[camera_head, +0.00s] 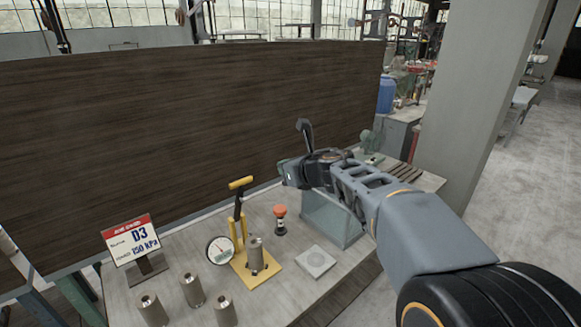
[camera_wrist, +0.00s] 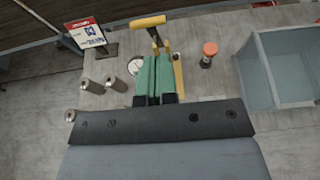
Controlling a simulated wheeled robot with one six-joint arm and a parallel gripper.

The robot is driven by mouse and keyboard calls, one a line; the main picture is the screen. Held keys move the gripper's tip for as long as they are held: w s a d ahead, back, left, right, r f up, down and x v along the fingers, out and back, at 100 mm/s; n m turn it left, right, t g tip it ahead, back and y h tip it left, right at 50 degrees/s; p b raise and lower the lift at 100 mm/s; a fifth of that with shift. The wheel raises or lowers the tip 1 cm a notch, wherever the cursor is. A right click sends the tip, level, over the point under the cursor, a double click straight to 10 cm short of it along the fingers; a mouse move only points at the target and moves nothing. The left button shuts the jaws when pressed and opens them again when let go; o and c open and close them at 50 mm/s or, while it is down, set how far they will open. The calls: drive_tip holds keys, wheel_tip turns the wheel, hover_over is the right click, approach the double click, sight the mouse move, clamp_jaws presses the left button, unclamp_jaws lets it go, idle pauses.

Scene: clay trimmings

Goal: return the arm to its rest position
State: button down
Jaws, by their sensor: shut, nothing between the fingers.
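My arm (camera_head: 415,230) reaches from the lower right over the bench, held above its surface. My gripper (camera_head: 284,178) is at its far end, above the back of the bench. In the wrist view the two green fingers of my gripper (camera_wrist: 154,70) lie side by side, shut and empty. They point toward the yellow-handled pump (camera_head: 240,205) and hide part of it in the wrist view.
On the bench stand a sign reading D3 and 150 kPa (camera_head: 131,241), a gauge (camera_head: 220,250), several metal cylinders (camera_head: 192,291), an orange-topped knob (camera_head: 280,218) and a pale square plate (camera_head: 314,262). A grey bin (camera_head: 325,222) is below my arm. A dark panel (camera_head: 180,120) rises behind.

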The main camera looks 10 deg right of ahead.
drive_tip(key=d+m+t+h, duration=0.2)
drive_tip(key=d+m+h, duration=0.55)
drive_tip(key=m, duration=0.85)
drive_tip(key=s+d+f+m+g+h+b, duration=0.1)
drive_tip(key=s+d+f+m+g+h, duration=0.35)
drive_tip(key=m, duration=0.75)
drive_tip(key=s+a+f+m+g+y+b, duration=0.1)
drive_tip(key=s+a+f+m+g+y, duration=0.1)
drive_tip(key=s+f+m, duration=0.4)
drive_tip(key=s+a+f+m+g+y+b, duration=0.2)
drive_tip(key=s+a+f+m, duration=0.4)
drive_tip(key=s, duration=0.8)
drive_tip(key=shift+a+f+m+g+y, duration=0.2)
drive_tip(key=shift+f+m+g+y, duration=0.3)
drive_tip(key=shift+m+y, duration=0.35)
drive_tip(key=shift+w, duration=0.1)
